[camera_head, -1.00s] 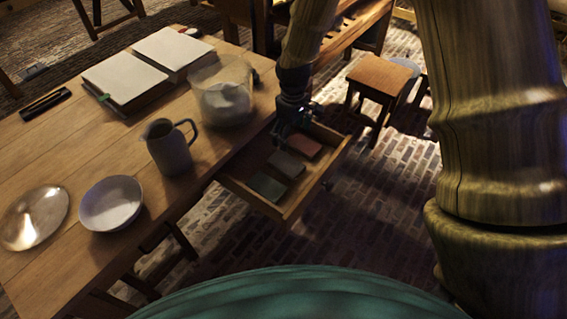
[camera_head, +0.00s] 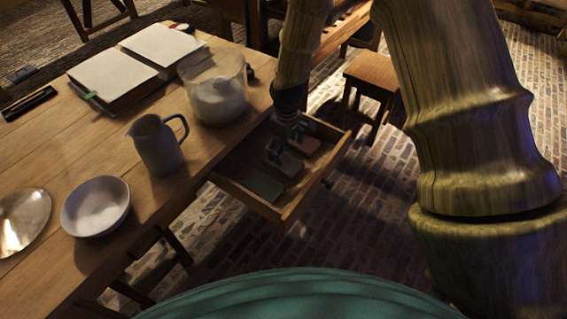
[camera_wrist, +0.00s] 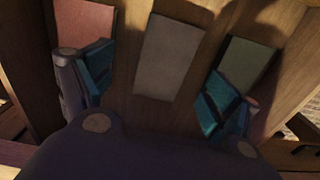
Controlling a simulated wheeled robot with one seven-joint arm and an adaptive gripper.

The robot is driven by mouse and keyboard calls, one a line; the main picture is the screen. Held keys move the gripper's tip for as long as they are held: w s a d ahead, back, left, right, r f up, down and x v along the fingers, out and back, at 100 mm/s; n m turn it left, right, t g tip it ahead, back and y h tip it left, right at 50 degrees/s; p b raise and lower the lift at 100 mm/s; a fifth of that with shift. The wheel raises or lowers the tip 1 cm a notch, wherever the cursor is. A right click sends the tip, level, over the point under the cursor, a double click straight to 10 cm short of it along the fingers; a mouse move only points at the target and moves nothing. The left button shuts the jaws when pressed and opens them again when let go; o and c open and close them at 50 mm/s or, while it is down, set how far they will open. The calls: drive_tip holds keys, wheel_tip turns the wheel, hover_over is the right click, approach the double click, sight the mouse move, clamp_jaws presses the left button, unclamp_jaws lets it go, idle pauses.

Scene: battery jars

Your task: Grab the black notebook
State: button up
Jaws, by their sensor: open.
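The black notebook (camera_wrist: 167,58) lies flat in the open drawer, between a red notebook (camera_wrist: 84,22) and a green notebook (camera_wrist: 246,62) in the wrist view. It looks dark grey. In the head view the black notebook (camera_head: 292,167) is partly covered by my gripper (camera_head: 276,151). My gripper (camera_wrist: 158,78) is open and empty, pointing down into the drawer. In the wrist view its fingers stand on either side of the black notebook, with the notebook showing in the gap. I cannot tell how high the fingertips are above it.
The drawer (camera_head: 246,203) has raised walls around the notebooks. On the table stand a clear container (camera_head: 216,86), a pitcher (camera_head: 157,146), a bowl (camera_head: 95,206) and a metal plate (camera_head: 22,221). An open book (camera_head: 113,76) lies farther back. A stool (camera_head: 371,75) stands beyond the drawer.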

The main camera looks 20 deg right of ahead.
sight(285, 162)
drive_tip(key=shift+s+a+f, duration=0.15)
drive_tip(key=shift+f, duration=1.2)
drive_tip(key=shift+s+a+f, duration=0.1)
drive_tip(key=shift+a+f, duration=0.05)
drive_tip(key=shift+f, duration=1.15)
drive_tip(key=c, duration=1.1)
